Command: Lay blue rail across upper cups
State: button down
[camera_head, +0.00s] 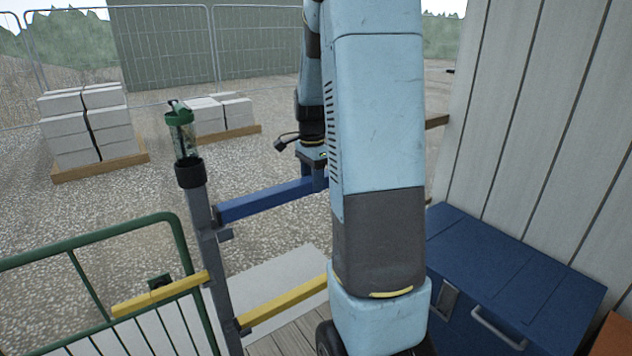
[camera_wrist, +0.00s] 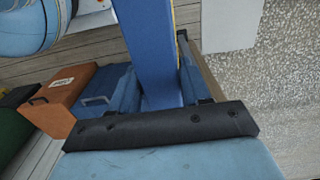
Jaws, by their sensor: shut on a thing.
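The blue rail (camera_head: 265,201) runs nearly level from the grey post (camera_head: 205,225) to my gripper (camera_head: 314,172). My gripper is shut on the rail near its right part; my arm hides the rest. The rail's left end is beside the post, just above a small grey upper cup (camera_head: 225,235); I cannot tell whether it touches. The other upper cup is not visible. In the wrist view the blue rail (camera_wrist: 145,45) runs up from between the fingers of my gripper (camera_wrist: 158,98).
A green bottle (camera_head: 182,132) stands in a black holder (camera_head: 190,174) atop the post. Yellow rails (camera_head: 285,302) sit lower down. A green barrier (camera_head: 95,237) is at left, a blue chest (camera_head: 505,275) at right. An orange case (camera_wrist: 88,88) shows in the wrist view.

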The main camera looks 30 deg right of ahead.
jog(key=w+f, duration=0.3)
jog(key=f, duration=0.2)
jog(key=shift+f, duration=0.15)
dwell(0.7)
jog(key=shift+c, duration=2.2)
grip_release()
jog(key=shift+a, duration=0.1)
notch_tip(320, 180, up, 14)
jog(key=shift+f, duration=0.15)
jog(key=shift+w, duration=0.1)
